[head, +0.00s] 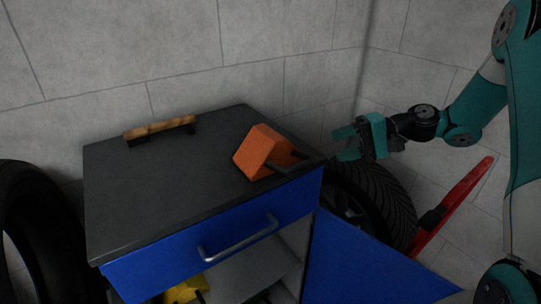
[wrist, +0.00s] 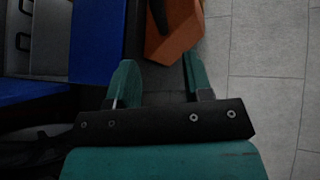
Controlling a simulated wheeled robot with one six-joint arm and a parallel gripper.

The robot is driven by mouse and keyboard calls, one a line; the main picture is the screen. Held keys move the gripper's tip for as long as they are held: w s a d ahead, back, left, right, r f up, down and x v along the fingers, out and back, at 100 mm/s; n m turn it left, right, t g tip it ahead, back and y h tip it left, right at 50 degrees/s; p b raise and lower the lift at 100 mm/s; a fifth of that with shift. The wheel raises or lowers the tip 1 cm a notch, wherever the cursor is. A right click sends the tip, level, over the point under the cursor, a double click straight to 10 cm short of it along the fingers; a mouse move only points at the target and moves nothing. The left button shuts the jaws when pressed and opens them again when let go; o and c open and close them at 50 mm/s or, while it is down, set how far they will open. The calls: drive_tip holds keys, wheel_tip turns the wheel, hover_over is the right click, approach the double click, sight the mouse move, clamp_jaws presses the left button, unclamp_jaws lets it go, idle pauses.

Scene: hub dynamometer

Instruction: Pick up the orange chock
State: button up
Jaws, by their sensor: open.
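The orange chock (head: 259,150) is a wedge-shaped block with a dark handle on its right side. It rests on the dark top of the blue cabinet, near the right edge. My gripper (head: 341,143) is to the right of the chock, apart from it, with its fingers pointing left. In the wrist view my gripper (wrist: 159,72) is open and empty. The chock (wrist: 178,35) shows there at the top, beyond the fingertips, partly cut off by the picture edge. Part of its dark handle also shows.
The cabinet top (head: 170,185) also holds a wooden-handled tool (head: 160,127) at the back left. A tyre (head: 375,195) and a red bar (head: 452,205) are below my gripper. The blue door (head: 360,265) hangs open. Another tyre (head: 40,240) stands left. Walls are behind.

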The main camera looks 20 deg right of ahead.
sight(306, 155)
drive_tip(key=shift+s+p+x, duration=0.15)
drive_tip(key=shift+p+x, duration=0.1)
drive_tip(key=shift+x, duration=2)
drive_tip(key=shift+s+p+x, duration=0.15)
drive_tip(key=shift+p+x, duration=0.1)
drive_tip(key=shift+x, duration=2.05)
drive_tip(key=shift+a+r, duration=0.15)
drive_tip(key=shift+r, duration=0.1)
clamp_jaws()
